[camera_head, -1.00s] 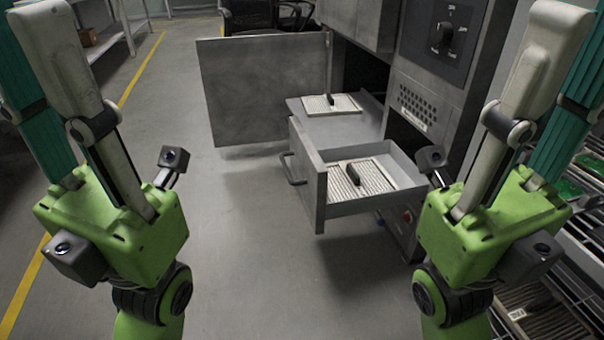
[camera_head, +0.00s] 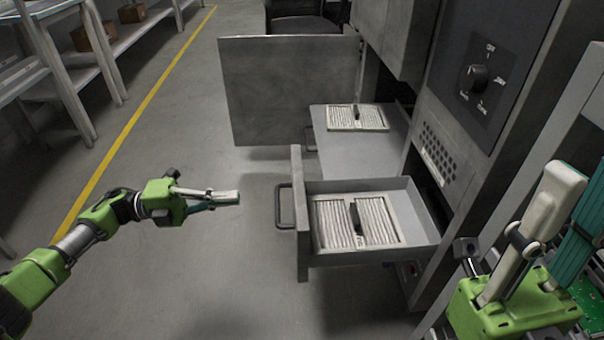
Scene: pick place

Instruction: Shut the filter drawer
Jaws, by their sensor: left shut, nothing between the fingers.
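The filter drawer (camera_head: 420,222) is pulled out of the grey cabinet, with its front panel and handle (camera_head: 283,206) facing left. A pleated filter (camera_head: 333,224) with a dark grip lies inside it. My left gripper (camera_head: 238,198) is shut and empty, pointing right at the drawer front, with a gap between its tips and the handle. My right gripper (camera_head: 567,205) is at the lower right, pointing up, beside the cabinet; its fingertips overlap in this view and I cannot tell whether they are open.
Behind the drawer, a grey surface (camera_head: 350,155) holds a second filter (camera_head: 357,117). An open door panel (camera_head: 285,90) stands at the back left. A control panel with a knob (camera_head: 473,78) is on the cabinet. Shelves (camera_head: 60,80) stand far left. The floor left of the drawer is clear.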

